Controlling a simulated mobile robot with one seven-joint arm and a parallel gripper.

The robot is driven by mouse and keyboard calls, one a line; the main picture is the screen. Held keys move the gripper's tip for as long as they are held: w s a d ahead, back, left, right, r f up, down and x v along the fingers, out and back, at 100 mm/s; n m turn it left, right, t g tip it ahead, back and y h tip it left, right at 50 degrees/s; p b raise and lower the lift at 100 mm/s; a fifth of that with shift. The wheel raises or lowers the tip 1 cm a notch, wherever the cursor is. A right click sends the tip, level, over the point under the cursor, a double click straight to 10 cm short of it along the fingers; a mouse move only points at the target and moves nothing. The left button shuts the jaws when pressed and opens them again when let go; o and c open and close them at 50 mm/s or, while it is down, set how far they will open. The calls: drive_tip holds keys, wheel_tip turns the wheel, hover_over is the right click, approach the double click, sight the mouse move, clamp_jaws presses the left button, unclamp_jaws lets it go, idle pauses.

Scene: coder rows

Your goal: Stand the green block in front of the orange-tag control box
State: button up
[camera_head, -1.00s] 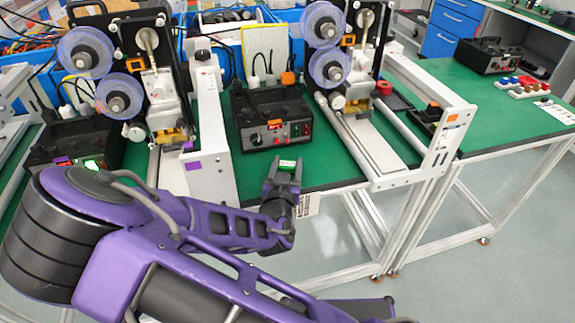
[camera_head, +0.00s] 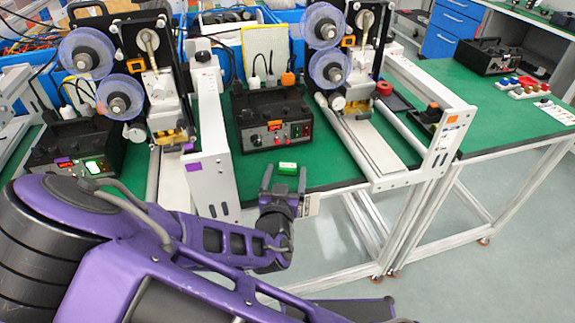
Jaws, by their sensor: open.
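The green block (camera_head: 287,168) is small, with a pale patch on its near side. It sits on the green bench top close to the front edge, in front of the black control box (camera_head: 270,118). That box has an orange tag (camera_head: 288,78) on top at its rear and a red display on its front. A strip of green bench shows between block and box. My gripper (camera_head: 285,173) is open at the bench's front edge. Its fingertips are left and right of the block; I cannot tell whether either touches it. The block's underside is hidden.
A white frame panel with a purple tag (camera_head: 193,166) stands left of the box. A rail frame with an orange tag (camera_head: 452,118) stands to the right. Another control box (camera_head: 76,145) is at far left. The right bench (camera_head: 490,110) has free green surface.

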drive_tip(key=s+r+p, duration=0.1)
drive_tip(key=s+p, duration=0.3)
drive_tip(key=s, duration=0.4)
drive_tip(key=shift+s+a, duration=0.15)
drive_tip(key=shift+a, duration=0.3)
